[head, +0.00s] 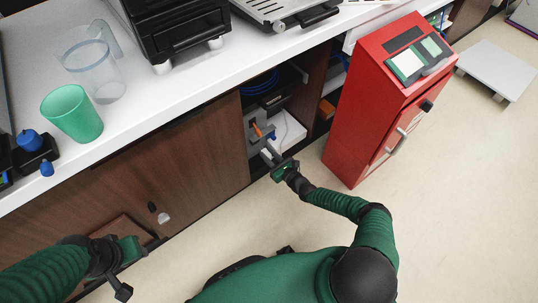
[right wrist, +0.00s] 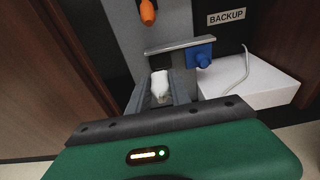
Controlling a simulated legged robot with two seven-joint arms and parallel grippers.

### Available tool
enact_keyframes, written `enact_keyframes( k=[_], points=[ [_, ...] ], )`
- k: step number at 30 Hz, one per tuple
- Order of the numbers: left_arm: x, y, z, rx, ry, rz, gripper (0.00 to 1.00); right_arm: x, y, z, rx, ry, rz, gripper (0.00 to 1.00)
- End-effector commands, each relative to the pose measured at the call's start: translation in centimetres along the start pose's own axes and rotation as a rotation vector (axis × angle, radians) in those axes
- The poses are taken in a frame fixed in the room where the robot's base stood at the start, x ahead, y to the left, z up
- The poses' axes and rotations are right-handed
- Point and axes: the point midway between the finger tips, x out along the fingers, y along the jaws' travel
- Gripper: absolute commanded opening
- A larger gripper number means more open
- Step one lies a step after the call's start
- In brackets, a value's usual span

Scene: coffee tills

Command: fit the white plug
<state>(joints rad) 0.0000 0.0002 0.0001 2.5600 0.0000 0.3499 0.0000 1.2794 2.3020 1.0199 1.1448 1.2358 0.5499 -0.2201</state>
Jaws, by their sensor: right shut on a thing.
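The white plug (right wrist: 160,86) sits between the fingers of my right gripper (right wrist: 163,95) in the right wrist view. The gripper is shut on it, and the fingers hide its sides. In the head view my right gripper (head: 269,153) reaches into the open cabinet bay under the counter. In the right wrist view a grey panel (right wrist: 185,22) with a narrow ledge (right wrist: 183,46) lies just beyond the plug. I cannot tell whether the plug touches the panel. My left gripper (head: 130,252) is low at the left in the head view; its jaw opening is unclear.
An orange plug (right wrist: 148,12) and a blue plug (right wrist: 199,55) are at the panel. A white box (right wrist: 250,80) with a thin cable stands beside it, below a BACKUP label (right wrist: 226,17). A red cabinet (head: 372,95) stands right of the bay. A wooden door (head: 180,160) is left of it.

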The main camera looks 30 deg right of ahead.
Motion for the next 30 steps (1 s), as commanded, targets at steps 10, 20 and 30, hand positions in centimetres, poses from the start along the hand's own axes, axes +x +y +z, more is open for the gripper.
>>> enact_keyframes(
  k=[10,20,30],
  points=[
    [0.1,0.0,0.0,0.0,0.0,0.0,0.36,0.0,-0.2,-0.3,-0.001,0.001,0.0,0.0],
    [1.0,0.0,0.2,0.0,0.0,0.0,0.36,1.8,-0.3,-0.1,0.0,0.0,0.0,0.0],
    [1.4,0.0,0.3,0.0,0.0,0.0,0.36,3.1,-0.3,0.3,0.0,0.0,0.0,0.0]
  ],
)
